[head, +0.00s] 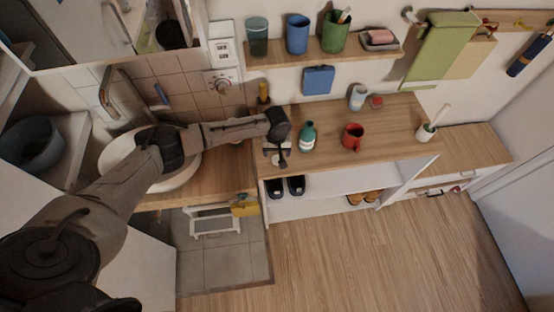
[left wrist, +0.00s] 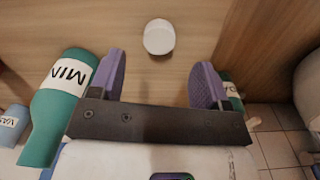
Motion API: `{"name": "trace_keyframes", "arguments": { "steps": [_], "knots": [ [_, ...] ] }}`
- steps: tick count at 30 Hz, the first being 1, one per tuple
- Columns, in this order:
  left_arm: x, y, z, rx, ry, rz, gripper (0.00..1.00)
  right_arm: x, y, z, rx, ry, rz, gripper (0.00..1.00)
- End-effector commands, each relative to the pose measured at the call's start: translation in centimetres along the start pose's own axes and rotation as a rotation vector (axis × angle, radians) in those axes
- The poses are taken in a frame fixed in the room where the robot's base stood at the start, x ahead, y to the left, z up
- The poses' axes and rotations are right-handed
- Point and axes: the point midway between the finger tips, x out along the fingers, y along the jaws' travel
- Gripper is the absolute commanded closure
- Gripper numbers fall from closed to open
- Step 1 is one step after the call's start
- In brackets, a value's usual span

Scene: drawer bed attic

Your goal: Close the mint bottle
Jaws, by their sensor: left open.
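The mint bottle (head: 307,137) is teal and stands on the wooden counter, just right of my left gripper (head: 279,158). In the left wrist view the bottle (left wrist: 66,85) is at the left, outside the fingers, with part of its label reading "MIN". My left gripper (left wrist: 158,82) is open, its purple finger pads apart and nothing between them. A round white cap (left wrist: 158,37) lies on the wood beyond the fingertips, roughly centred between them. I cannot pick out the cap in the head view. My right gripper is not in view.
A red mug (head: 352,136) and a white cup (head: 427,131) with a stick stand farther right on the counter (head: 395,125). A wall shelf (head: 330,54) with cups hangs above. The sink (head: 180,178) lies left.

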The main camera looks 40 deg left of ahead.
Motion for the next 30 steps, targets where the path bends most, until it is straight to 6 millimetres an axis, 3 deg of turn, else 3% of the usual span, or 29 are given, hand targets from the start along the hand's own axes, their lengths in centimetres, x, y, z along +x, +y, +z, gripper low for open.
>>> {"name": "trace_keyframes", "arguments": {
  "steps": [4, 15, 28, 30],
  "knots": [
    [0.6, 0.0, 0.0, 0.000, -0.001, -0.002, 0.30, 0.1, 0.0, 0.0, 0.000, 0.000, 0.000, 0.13],
    [4.9, 0.1, 0.0, 0.000, -0.001, -0.001, 0.30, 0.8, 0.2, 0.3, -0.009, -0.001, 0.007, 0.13],
    [5.2, 0.1, -0.1, 0.000, 0.000, 0.000, 0.30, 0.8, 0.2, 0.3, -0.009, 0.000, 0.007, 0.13],
    [5.2, 0.1, -0.1, 0.000, 0.000, 0.000, 0.34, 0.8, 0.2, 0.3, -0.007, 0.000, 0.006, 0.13]
  ]
}}
